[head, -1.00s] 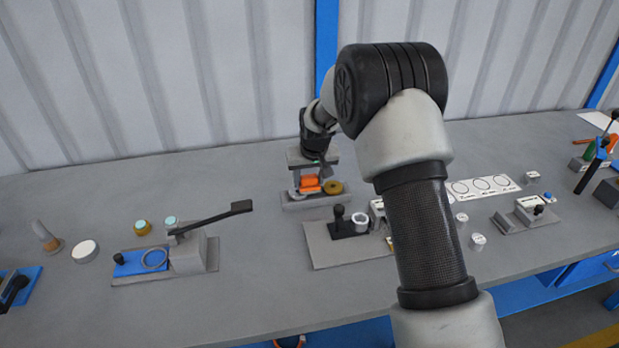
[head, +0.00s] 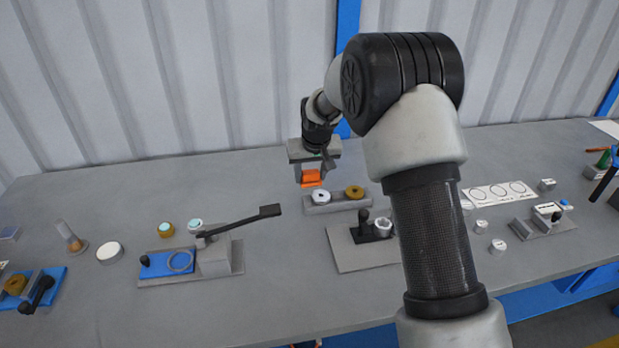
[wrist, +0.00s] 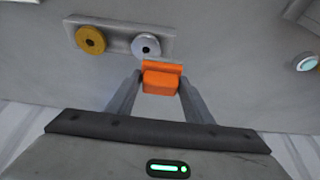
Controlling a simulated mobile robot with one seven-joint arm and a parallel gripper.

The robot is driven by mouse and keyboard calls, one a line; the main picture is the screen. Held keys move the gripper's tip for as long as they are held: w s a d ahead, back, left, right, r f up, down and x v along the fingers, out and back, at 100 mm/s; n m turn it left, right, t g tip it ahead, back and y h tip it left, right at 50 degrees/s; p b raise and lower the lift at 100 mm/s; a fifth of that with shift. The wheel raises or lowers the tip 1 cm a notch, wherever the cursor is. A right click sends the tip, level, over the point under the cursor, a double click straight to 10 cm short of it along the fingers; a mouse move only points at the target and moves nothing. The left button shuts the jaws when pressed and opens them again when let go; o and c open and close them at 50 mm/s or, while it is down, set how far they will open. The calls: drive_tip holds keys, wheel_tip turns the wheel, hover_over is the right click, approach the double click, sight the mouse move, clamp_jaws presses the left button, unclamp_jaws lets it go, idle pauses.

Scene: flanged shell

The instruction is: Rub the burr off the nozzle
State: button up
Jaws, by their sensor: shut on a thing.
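My gripper (head: 311,176) is shut on an orange block (head: 311,179) with a wider slab at its far edge. In the wrist view the block (wrist: 161,79) sits between the two grey fingers. It is held off the bench, near a grey holder (head: 322,209) that bears a silver-white ring (head: 320,196) and a brass ring (head: 354,192). In the wrist view the silver ring (wrist: 146,46) is just beyond the block, with a gap between them. I cannot tell which part is the nozzle, and no burr can be made out.
A grey plate (head: 350,259) with a black-knobbed fixture stands in front of the holder. A lever fixture (head: 215,262) with a long black handle is at left. A white card with circles (head: 499,193) and small parts lie at right. The wall is close behind.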

drive_tip(key=shift+r+p, duration=0.75)
drive_tip(key=shift+r, duration=1.1)
